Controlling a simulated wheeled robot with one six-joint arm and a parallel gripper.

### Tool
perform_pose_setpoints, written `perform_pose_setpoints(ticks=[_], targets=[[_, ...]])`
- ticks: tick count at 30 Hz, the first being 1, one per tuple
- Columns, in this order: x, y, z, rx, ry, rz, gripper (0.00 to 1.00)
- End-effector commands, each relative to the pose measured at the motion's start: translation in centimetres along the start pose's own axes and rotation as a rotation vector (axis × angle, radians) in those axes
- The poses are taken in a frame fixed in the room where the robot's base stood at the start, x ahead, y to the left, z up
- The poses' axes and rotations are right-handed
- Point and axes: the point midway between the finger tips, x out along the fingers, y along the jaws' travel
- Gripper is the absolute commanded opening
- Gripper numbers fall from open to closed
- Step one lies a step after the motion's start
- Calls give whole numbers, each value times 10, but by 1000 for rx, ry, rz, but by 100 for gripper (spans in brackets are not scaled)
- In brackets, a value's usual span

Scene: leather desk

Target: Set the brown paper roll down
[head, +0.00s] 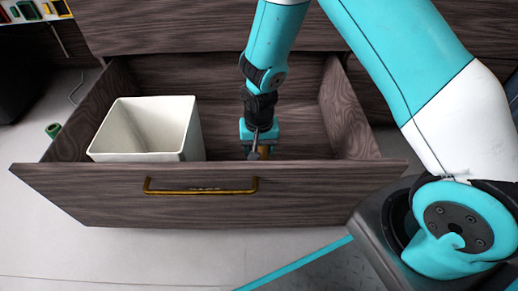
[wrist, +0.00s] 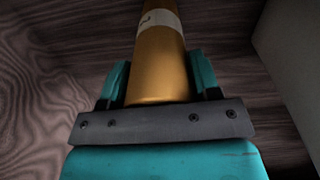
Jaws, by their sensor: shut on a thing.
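The brown paper roll (wrist: 158,62) is a tan-brown cylinder with a pale band near the top of the wrist view. My gripper (wrist: 158,82) is shut on it, with a teal finger on each side. In the head view my gripper (head: 261,151) reaches down inside the open drawer (head: 110,182), behind its front panel. Only a small brown piece of the roll (head: 264,151) shows there. The front panel hides its lower part, and I cannot tell whether it touches the drawer floor.
A white square bin (head: 140,157) stands in the left part of the drawer; its wall (wrist: 292,60) shows at the right of the wrist view. The drawer's right part is clear. The front panel bears a brass handle (head: 200,191). A green object (head: 53,130) lies on the floor at left.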

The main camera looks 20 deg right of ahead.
Motion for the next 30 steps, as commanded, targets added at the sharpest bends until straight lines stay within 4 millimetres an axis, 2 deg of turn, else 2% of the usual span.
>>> perform_pose_setpoints(ticks=[6, 7, 9, 10, 20, 23, 30], targets=[[3, 0, 0, 0, -1, 0, 14], [2, 0, 0, 0, 0, 0, 64], [2, 0, 0, 0, 0, 0, 80], [2, 0, 0, 0, 0, 0, 82], [-4, 0, 0, 0, 0, 0, 82], [-21, 0, 0, 0, 0, 0, 82], [-76, 0, 0, 0, 0, 0, 82]])
